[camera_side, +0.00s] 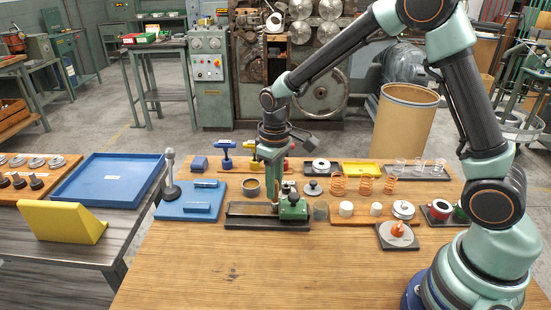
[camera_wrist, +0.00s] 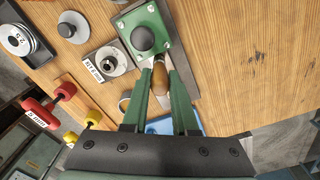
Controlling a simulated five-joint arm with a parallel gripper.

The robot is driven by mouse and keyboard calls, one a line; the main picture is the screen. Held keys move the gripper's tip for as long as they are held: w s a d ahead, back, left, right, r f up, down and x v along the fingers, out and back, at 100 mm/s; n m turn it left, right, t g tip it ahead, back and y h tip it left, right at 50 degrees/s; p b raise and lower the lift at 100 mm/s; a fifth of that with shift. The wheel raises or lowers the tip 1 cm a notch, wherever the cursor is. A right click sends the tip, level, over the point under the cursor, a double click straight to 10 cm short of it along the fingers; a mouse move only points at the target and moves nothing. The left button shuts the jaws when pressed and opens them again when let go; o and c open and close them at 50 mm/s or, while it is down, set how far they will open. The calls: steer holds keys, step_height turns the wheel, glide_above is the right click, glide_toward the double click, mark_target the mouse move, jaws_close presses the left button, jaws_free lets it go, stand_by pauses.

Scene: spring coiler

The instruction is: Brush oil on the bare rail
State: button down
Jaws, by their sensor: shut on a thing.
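My gripper (camera_side: 270,160) points straight down over the fixture with the rail (camera_side: 250,216), a dark low base with a pale strip. It is shut on the wooden handle of the brush (camera_wrist: 160,80), which sits between the fingertips in the wrist view. A small round cup (camera_side: 250,188) stands behind the rail, left of my gripper.
A blue tray with a grey post (camera_side: 185,206) lies left of the rail. Copper springs (camera_side: 364,186) and white cylinders (camera_side: 346,209) stand to the right. Red and yellow-handled tools (camera_side: 262,146) stand behind. The table front is clear.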

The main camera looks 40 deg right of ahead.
steer(key=shift+w+a, duration=1.25)
steer(key=shift+a, duration=0.1)
steer(key=shift+w, duration=0.1)
steer(key=shift+w+a, duration=0.55)
steer(key=shift+a, duration=0.05)
steer(key=shift+w, duration=0.1)
steer(key=shift+w+a, duration=0.45)
steer(key=shift+a, duration=0.1)
steer(key=shift+w+a, duration=0.15)
steer(key=shift+w+a, duration=0.5)
